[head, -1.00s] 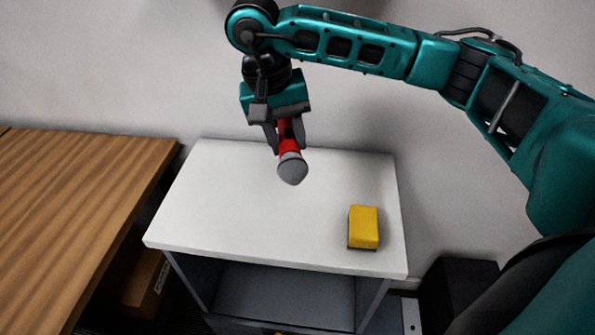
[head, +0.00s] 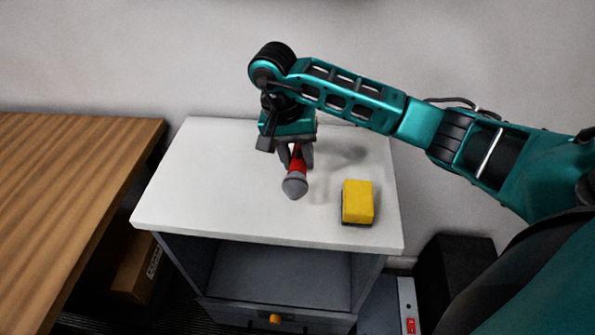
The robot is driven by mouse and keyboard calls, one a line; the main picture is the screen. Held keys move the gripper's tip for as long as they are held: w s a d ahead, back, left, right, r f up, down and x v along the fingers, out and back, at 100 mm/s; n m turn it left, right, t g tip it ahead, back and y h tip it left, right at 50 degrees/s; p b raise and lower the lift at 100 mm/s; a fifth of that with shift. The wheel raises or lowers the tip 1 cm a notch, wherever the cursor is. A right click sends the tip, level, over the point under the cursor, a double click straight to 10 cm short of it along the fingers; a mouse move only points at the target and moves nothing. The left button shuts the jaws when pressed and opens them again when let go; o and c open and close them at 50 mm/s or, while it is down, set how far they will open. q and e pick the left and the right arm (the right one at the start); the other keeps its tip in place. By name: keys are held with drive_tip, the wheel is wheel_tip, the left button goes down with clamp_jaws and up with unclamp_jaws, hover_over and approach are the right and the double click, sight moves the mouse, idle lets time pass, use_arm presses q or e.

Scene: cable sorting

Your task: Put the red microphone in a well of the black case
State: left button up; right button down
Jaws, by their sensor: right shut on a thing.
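The red microphone (head: 295,181) has a grey head that points toward me and down, and a red body. My right gripper (head: 297,160) is shut on its red body and holds it over the white top of a small cabinet. I cannot tell how high above the top it is. The black case with wells is not recognisable in this view. My left gripper is not in view.
The white cabinet top (head: 205,190) is mostly clear. A yellow block with a dark underside (head: 357,201) lies on its right part. A wooden table (head: 65,200) stands at the left. A cardboard box (head: 136,268) and a power strip (head: 407,300) are low down.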

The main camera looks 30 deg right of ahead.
sight(298, 170)
drive_tip(key=shift+f, duration=2)
drive_tip(key=shift+f+b, duration=0.25)
drive_tip(key=shift+b, duration=0.1)
drive_tip(key=c, duration=0.7)
unclamp_jaws()
drive_tip(key=shift+c, duration=0.2)
drive_tip(key=shift+r, duration=0.15)
